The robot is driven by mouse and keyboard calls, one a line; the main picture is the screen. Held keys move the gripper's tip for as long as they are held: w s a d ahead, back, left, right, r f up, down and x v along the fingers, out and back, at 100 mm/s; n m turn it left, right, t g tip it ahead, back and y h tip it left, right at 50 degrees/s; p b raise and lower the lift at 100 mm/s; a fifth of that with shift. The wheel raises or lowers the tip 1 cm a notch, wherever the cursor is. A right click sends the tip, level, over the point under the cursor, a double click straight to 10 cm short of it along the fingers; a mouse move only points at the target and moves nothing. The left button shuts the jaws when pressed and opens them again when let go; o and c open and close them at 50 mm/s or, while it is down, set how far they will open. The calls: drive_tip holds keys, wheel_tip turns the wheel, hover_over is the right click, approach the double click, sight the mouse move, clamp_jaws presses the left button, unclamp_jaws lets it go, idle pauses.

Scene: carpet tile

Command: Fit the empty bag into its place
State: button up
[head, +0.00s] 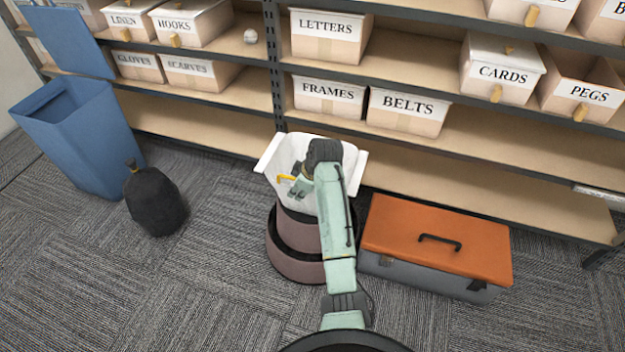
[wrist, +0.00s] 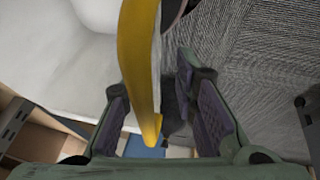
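A white open bag (head: 283,160) with flared edges sits at the top of a brownish round stand (head: 294,235) with dark bands; how far it goes down inside or over it is hidden. A yellow strip (head: 287,178) shows at its front, and in the wrist view this strip (wrist: 140,60) runs down between my fingers beside the white surface. My gripper (head: 298,188) is at the bag's front; in the wrist view its fingers (wrist: 162,112) are apart, with visible room beside the strip. My arm hides the bag's right part.
A blue bin (head: 85,140) with a raised lid (head: 70,40) stands at left. A black tied bag (head: 156,205) stands on the carpet beside it. An orange-lidded toolbox (head: 435,235) is close at right. Shelves with labelled boxes (head: 328,38) stand behind. Front-left carpet is clear.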

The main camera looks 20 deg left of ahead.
drive_tip(key=shift+f, duration=0.15)
drive_tip(key=shift+c, duration=0.2)
clamp_jaws()
idle(0.7)
